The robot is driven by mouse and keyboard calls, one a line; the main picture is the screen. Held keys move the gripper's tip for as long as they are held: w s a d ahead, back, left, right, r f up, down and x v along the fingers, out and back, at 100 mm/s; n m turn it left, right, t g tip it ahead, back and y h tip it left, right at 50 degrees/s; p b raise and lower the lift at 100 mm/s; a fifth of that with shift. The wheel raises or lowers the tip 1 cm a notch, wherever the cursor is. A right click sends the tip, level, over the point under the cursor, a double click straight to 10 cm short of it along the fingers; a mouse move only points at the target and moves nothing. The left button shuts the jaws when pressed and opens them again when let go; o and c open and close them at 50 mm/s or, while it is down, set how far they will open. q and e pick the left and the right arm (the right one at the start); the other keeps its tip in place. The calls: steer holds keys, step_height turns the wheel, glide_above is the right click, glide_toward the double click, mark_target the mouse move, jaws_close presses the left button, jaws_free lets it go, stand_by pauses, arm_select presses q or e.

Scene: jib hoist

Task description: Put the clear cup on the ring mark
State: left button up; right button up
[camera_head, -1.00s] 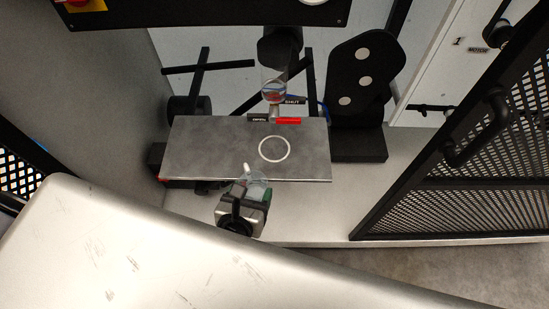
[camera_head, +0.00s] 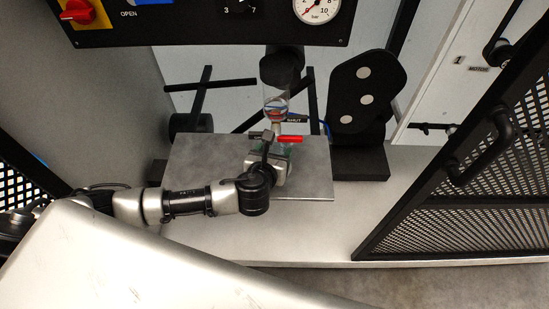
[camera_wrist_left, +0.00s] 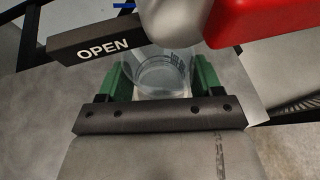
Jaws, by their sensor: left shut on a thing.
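The clear cup (camera_wrist_left: 158,78) is between the green fingers of my left gripper (camera_wrist_left: 158,90) in the left wrist view. My left gripper is shut on it. In the head view, my left gripper (camera_head: 284,153) is over the middle of the grey plate (camera_head: 205,150), just in front of the red valve handle (camera_head: 291,139). The gripper and wrist hide most of the cup there. The ring mark does not show in either current view; my gripper covers that part of the plate. I cannot tell whether the cup touches the plate.
A clear tube (camera_head: 275,103) with some reddish liquid hangs above the valve. In the left wrist view, the OPEN label (camera_wrist_left: 100,48), a grey spout (camera_wrist_left: 178,22) and the red handle (camera_wrist_left: 258,22) are close above the cup. A mesh gate (camera_head: 480,185) stands at right.

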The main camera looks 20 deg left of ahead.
arm_select(q)
steer(key=f, duration=0.3)
steer(key=shift+w+f+b, duration=0.3)
steer(key=shift+w+b, duration=0.05)
steer(key=shift+b, duration=0.05)
steer(key=o, duration=1)
steer(key=p+v, duration=0.1)
steer(key=v, duration=1.1)
